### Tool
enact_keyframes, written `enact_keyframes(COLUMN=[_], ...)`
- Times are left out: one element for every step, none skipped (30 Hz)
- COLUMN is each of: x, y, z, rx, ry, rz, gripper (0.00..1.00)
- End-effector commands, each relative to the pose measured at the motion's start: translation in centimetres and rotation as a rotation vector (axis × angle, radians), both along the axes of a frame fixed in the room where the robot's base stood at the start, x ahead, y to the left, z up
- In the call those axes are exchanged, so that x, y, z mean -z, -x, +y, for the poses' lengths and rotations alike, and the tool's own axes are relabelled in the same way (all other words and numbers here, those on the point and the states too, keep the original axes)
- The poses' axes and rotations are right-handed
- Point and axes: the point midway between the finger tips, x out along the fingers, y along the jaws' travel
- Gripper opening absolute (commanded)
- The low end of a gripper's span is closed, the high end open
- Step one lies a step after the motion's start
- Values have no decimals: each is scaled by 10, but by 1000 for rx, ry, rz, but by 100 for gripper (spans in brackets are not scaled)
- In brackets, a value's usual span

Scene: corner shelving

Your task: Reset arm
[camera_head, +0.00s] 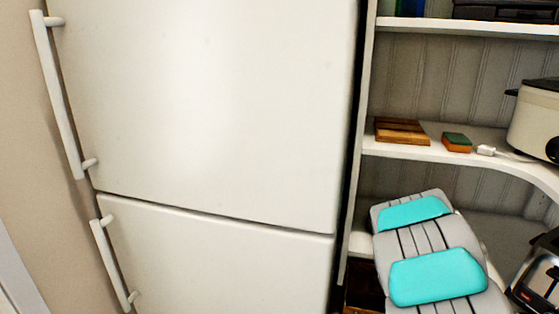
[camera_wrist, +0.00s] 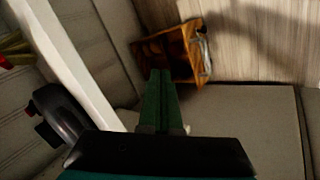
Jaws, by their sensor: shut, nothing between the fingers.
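My gripper (camera_wrist: 161,80) shows in the wrist view. Its two green fingers lie together, with nothing between them. They point up the picture toward an orange-brown wooden box (camera_wrist: 186,38), and the fingertips overlap its lower edge in the picture. I cannot tell whether they touch it. In the head view my arm (camera_head: 425,237), grey with teal pads, is folded at the lower right in front of the corner shelving. My gripper is out of sight there.
A white fridge (camera_head: 210,110), doors closed, fills the left and middle. On the middle shelf (camera_head: 400,151) are a wooden board (camera_head: 401,131), a green-orange sponge (camera_head: 456,142) and a cream cooker (camera_head: 537,118). A toaster (camera_head: 540,280) stands right of my arm, close by.

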Motion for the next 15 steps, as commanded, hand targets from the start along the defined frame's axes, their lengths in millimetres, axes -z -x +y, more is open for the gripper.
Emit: enact_keyframes(x=[-17, -25, -37, -45, -53, -62, -70, -77, -85, -91, -98, -105, -110, -114, -120], y=[5, 10, 16, 21, 27, 34, 41, 47, 56, 63, 70, 81, 88, 97, 107], z=[-3, -6, -8, -10, -11, -11, -12, -12, -10, -9, -7, -5, -2, 1, 6], rx=[45, 77, 117, 149, 179, 218, 248, 277, 316, 345, 372, 410, 435, 463, 495], ry=[14, 21, 27, 31, 35, 36, 38, 36, 31, 27, 23, 16, 9, 0, -12], rz=[-7, -5, -8, -8, -6, -4, -2, -4, 1, 4, 5, 12, 16, 23, 30], gripper=[0, 0, 0, 0, 0, 0, 0, 0, 0, 0, 0, 0, 0, 0, 0])
